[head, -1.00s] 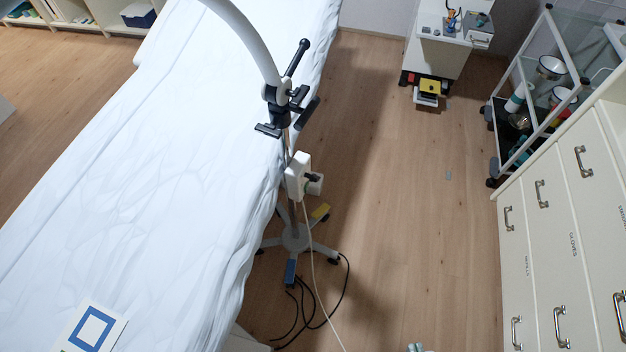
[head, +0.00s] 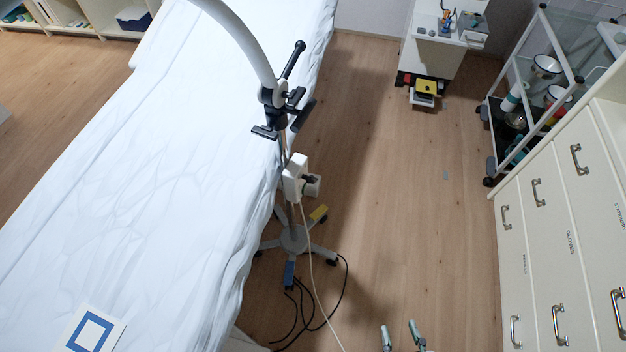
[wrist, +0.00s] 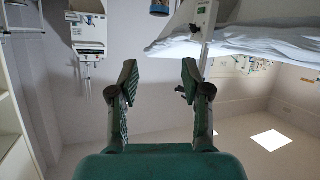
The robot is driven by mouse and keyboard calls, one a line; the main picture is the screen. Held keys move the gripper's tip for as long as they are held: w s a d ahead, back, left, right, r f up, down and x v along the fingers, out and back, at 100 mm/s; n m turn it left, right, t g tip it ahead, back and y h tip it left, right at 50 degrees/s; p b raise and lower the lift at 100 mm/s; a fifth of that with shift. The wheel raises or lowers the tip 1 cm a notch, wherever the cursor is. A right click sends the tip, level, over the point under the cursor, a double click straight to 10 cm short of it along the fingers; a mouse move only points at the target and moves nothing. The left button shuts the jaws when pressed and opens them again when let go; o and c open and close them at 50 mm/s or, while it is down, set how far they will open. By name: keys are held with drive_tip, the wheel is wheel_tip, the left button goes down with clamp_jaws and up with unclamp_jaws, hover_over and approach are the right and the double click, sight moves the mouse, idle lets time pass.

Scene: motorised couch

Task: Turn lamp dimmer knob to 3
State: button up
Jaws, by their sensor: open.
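The lamp's curved white arm (head: 240,42) comes down to a black clamp and a thin pole beside the couch. A white box (head: 295,172) is on the pole, with a small knob-like part (head: 311,184) on its right side. That part is too small to read a setting or numbers. My gripper (head: 400,337) is at the bottom edge of the head view, in front of and right of the lamp, apart from it. In the wrist view my gripper (wrist: 160,75) is open with nothing between the fingers. A pale upright box (wrist: 207,14) shows there, upper right; I cannot tell if it is the lamp's.
The white-sheeted couch (head: 150,180) fills the left. The lamp's wheeled foot (head: 295,238) and black cables (head: 300,315) are on the floor. Drawers (head: 545,240) and a trolley (head: 530,95) line the right. A white cabinet (head: 432,50) stands behind. The middle floor is clear.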

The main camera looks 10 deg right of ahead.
drive_tip(key=w+a+f+n+g+y, duration=0.1)
drive_tip(key=w+f+n, duration=0.2)
drive_tip(key=w+f, duration=0.6)
drive_tip(key=n+g+y, duration=0.2)
drive_tip(key=n+y, duration=0.7)
drive_tip(key=n, duration=0.4)
approach(315, 182)
drive_tip(key=x, duration=1.1)
drive_tip(key=shift+w+f, duration=0.15)
clamp_jaws()
